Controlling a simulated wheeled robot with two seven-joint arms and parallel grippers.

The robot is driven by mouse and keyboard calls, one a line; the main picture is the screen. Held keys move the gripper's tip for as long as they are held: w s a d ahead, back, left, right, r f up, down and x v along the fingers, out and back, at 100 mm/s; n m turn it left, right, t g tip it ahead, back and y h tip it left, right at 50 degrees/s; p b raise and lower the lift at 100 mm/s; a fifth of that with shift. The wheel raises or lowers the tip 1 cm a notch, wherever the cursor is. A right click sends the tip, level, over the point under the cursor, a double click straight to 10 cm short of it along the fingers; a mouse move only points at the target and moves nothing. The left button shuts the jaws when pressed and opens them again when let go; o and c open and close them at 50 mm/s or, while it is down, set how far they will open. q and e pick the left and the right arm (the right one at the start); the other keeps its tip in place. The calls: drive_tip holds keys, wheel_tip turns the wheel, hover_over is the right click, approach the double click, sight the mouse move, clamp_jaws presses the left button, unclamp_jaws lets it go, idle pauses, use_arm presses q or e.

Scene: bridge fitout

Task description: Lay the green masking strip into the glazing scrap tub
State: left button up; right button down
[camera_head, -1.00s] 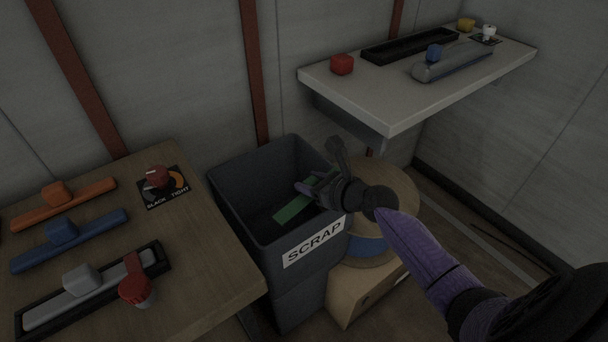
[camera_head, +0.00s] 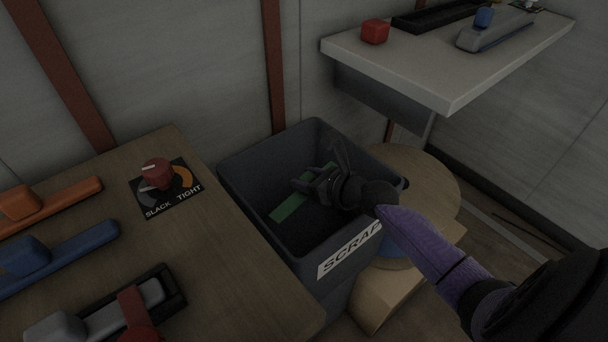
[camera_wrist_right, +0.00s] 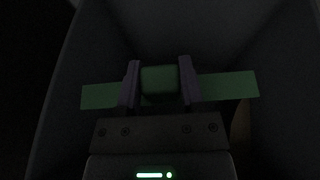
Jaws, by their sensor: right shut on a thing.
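The glazing scrap tub (camera_head: 240,177) is a dark grey bin with a white SCRAP label, standing between the bench and the shelf. My right gripper (camera_head: 308,183) reaches into its mouth from the right. The green masking strip (camera_head: 291,207) is in its jaws, inside the tub walls. In the right wrist view the gripper (camera_wrist_right: 160,84) is shut on a raised green block in the middle of the strip (camera_wrist_right: 226,87). The strip sticks out on both sides. I cannot tell whether it touches the tub floor. My left gripper is out of view.
A wooden bench (camera_head: 225,260) at left holds orange and blue handled bars and a red slack/tight knob (camera_head: 157,174). A round wooden drum top (camera_head: 425,175) stands right of the tub.

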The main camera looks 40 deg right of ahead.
drive_tip(key=shift+f+p, duration=0.2)
drive_tip(key=shift+p, duration=0.1)
drive_tip(key=shift+c, duration=1.8)
unclamp_jaws()
drive_tip(key=shift+o, duration=1.1)
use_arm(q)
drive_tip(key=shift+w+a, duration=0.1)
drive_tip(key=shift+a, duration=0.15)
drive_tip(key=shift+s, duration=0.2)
use_arm(e)
drive_tip(key=shift+o, duration=0.7)
